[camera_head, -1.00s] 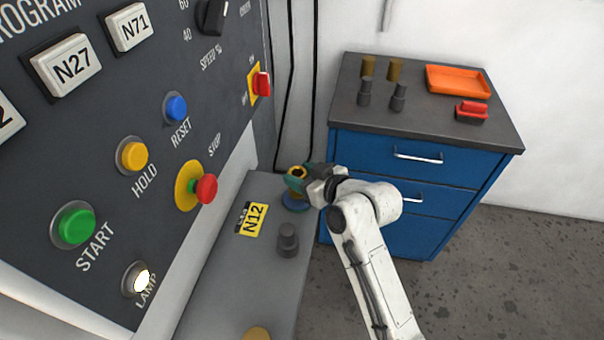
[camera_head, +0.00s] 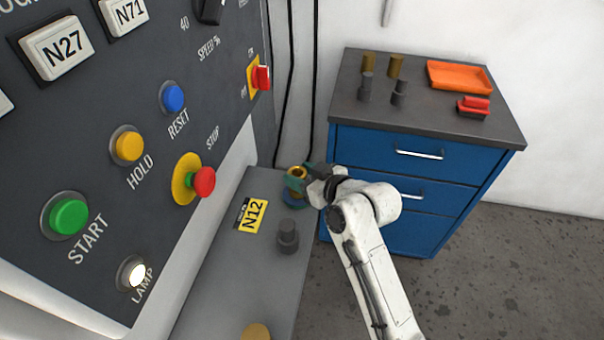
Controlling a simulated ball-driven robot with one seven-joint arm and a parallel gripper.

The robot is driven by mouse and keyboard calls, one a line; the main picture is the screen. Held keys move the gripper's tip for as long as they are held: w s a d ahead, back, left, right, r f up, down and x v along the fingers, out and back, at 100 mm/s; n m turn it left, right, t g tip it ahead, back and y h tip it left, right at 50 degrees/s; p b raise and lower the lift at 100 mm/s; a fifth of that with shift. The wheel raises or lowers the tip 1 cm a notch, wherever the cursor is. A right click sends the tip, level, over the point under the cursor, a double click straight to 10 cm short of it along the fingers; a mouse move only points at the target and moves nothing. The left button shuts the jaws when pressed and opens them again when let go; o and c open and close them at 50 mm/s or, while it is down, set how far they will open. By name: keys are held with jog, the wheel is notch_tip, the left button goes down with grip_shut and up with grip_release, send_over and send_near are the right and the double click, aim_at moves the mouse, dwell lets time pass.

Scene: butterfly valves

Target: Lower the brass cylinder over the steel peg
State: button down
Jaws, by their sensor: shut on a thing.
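My gripper (camera_head: 296,180), with dark teal fingers, is shut on the brass cylinder (camera_head: 298,171), whose open yellow top ring shows between the fingers. The fingers hide most of the cylinder. It is over the far right part of the grey ledge, above a blue round base (camera_head: 294,199); whether it touches the base I cannot tell. A dark grey steel peg (camera_head: 288,236) with a wider foot stands upright on the ledge, nearer than the gripper and apart from it. I cannot tell what, if anything, stands on the blue base under the cylinder.
The control panel (camera_head: 150,110) with buttons rises at left. A yellow N12 label (camera_head: 251,215) lies on the ledge (camera_head: 225,275); a brass-coloured round part (camera_head: 257,332) shows at its near edge. The blue cabinet (camera_head: 400,150) at right bears several pegs and cylinders, an orange tray (camera_head: 459,64) and a red-handled block.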

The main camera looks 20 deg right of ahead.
dwell(0.4)
jog(key=shift+c, duration=1.9)
grip_release()
jog(key=shift+f, duration=0.3)
jog(key=b+v, duration=0.1)
jog(key=v, duration=1)
jog(key=shift+a, duration=0.1)
jog(key=s+d+f+m+g+h, duration=0.2)
jog(key=s+f+g, duration=0.3)
jog(key=s+f, duration=0.4)
jog(key=s+d+f+m+g+h, duration=0.2)
jog(key=s+f+g, duration=0.4)
jog(key=s, duration=1.2)
notch_tip(320, 180, down, 3)
jog(key=shift+s+r+g+h, duration=0.1)
jog(key=shift+s+g+h, duration=0.2)
